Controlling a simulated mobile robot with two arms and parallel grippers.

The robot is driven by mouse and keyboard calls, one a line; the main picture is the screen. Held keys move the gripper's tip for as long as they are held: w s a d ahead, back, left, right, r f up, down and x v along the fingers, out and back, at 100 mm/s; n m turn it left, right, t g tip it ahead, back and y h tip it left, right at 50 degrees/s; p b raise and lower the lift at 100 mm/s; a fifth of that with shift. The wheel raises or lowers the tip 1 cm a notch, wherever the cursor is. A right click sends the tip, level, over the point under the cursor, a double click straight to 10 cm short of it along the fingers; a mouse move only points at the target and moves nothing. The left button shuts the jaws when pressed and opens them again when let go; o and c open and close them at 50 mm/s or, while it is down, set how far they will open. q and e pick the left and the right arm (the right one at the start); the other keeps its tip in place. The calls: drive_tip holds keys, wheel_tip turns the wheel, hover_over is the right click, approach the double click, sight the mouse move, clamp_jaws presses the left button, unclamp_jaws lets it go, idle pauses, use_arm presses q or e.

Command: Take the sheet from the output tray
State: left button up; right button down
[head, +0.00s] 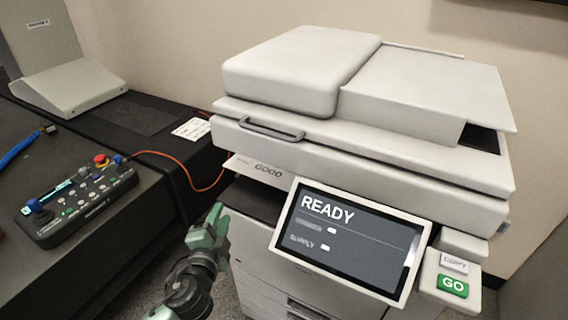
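A light grey copier stands in the middle and right of the head view. Its output tray (255,202) shows as a dark recess under the scanner body, left of the screen. No sheet can be made out in the visible part; the screen hides the tray's right side. My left gripper (219,218), with green fingers, is just left of the tray's opening and points up toward it. Its fingers overlap in this view, so whether they are open or shut is unclear. I see nothing held in it. My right gripper is out of view.
The copier's screen (345,240) reads READY and juts out beside the tray. A green GO button (452,285) is at the right. A dark table at the left holds a control pendant (78,200); an orange cable (190,172) runs from it toward the copier.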

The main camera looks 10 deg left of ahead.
sight(248, 192)
use_arm(q)
drive_tip(key=w+m+h, duration=0.1)
drive_tip(key=w+d+r+m+t+h, duration=0.1)
drive_tip(key=m, duration=0.1)
drive_tip(key=w+d+r+m+h, duration=0.1)
drive_tip(key=m, duration=0.1)
drive_tip(key=shift+w, duration=0.2)
drive_tip(key=shift+w+d+m+h, duration=0.3)
drive_tip(key=shift+w+m+h, duration=0.25)
drive_tip(key=shift+m, duration=0.25)
drive_tip(key=w, duration=0.2)
drive_tip(key=w+d, duration=0.1)
drive_tip(key=w, duration=0.1)
drive_tip(key=w+p, duration=0.1)
drive_tip(key=w, duration=0.2)
drive_tip(key=shift+d, duration=0.35)
drive_tip(key=shift+r, duration=0.1)
clamp_jaws()
